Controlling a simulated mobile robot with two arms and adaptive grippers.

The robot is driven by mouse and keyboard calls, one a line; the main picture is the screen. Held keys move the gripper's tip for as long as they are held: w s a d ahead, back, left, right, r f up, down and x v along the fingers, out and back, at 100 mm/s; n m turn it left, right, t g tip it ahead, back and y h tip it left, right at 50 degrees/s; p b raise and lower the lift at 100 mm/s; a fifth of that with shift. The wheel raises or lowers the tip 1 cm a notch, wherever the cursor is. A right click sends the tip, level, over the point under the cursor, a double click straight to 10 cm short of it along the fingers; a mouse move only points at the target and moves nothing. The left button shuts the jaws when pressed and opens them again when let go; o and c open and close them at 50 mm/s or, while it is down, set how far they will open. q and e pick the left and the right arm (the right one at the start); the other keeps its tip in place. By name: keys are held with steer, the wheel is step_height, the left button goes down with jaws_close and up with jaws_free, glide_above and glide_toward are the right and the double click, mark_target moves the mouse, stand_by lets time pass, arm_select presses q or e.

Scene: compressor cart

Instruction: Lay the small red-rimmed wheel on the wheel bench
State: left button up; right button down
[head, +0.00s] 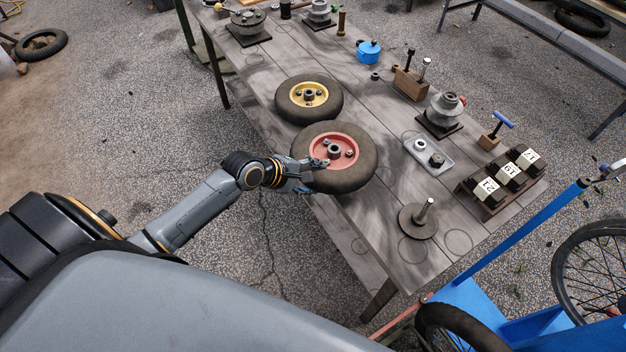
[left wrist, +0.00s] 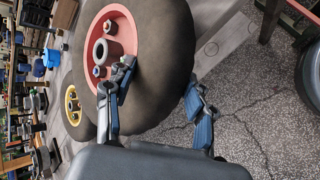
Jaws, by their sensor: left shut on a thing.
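The small red-rimmed wheel (head: 362,166), with a dark tyre and a grey hub, is at the front left edge of the grey plank wheel bench (head: 375,243). Part of its tyre reaches past that edge. My left gripper (head: 309,175) is shut on the wheel's tyre from the left. In the left wrist view, one finger of the gripper (left wrist: 158,78) lies over the red rim (left wrist: 122,27) and the other is at the tyre's outer side. The wheel's underside is hidden, so I cannot tell whether it touches the bench. My right gripper is not in view.
A yellow-rimmed wheel (head: 309,98) lies just behind. A grey tray (head: 428,154), a round base with a pin (head: 418,220) and numbered blocks (head: 489,187) stand to the right. A blue pot (head: 369,52) is farther back. A blue cart (head: 490,310) stands at front right.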

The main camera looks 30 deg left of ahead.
arm_select(q)
steer(key=w+f, duration=0.1)
steer(key=w+a+f, duration=0.1)
steer(key=w+f, duration=0.1)
steer(key=shift+a, duration=0.2)
steer(key=shift+f, duration=1.45)
steer(key=o, duration=1.2)
steer(key=shift+s+f, duration=0.15)
steer(key=shift+s, duration=0.1)
steer(key=shift+o, duration=0.5)
steer(key=v, duration=1.2)
